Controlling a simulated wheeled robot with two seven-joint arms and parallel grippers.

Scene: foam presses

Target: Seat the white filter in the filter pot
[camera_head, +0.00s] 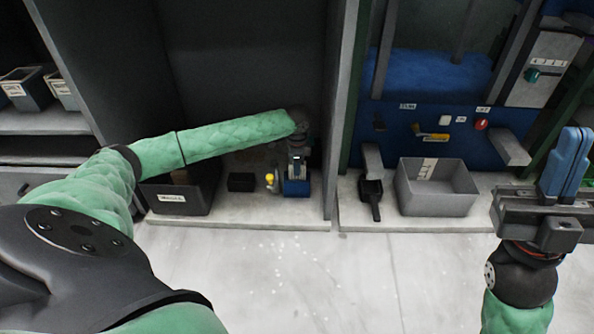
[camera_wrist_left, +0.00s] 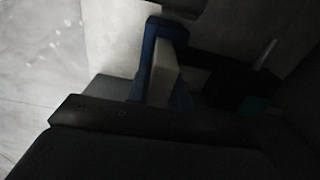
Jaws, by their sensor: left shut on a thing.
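My left gripper (camera_head: 297,186) is low in the bay at the centre of the head view, just above or at the pale shelf. In the left wrist view its blue fingers (camera_wrist_left: 149,45) are shut on a flat, pale piece, which looks like the white filter (camera_wrist_left: 163,82). The wrist view is dark, and the filter's lower part is hidden by the gripper body. I cannot pick out the filter pot for certain; a dark pot-like thing with a handle (camera_head: 371,190) stands on the shelf right of the divider. My right gripper (camera_head: 568,162) is raised at the right, its blue fingers together, empty.
A black labelled bin (camera_head: 181,203) and a small black box (camera_head: 242,182) stand left of my left gripper, with a yellow-topped item (camera_head: 271,181) close beside it. A grey open bin (camera_head: 438,203) stands right of the divider (camera_head: 342,110). The front floor is clear.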

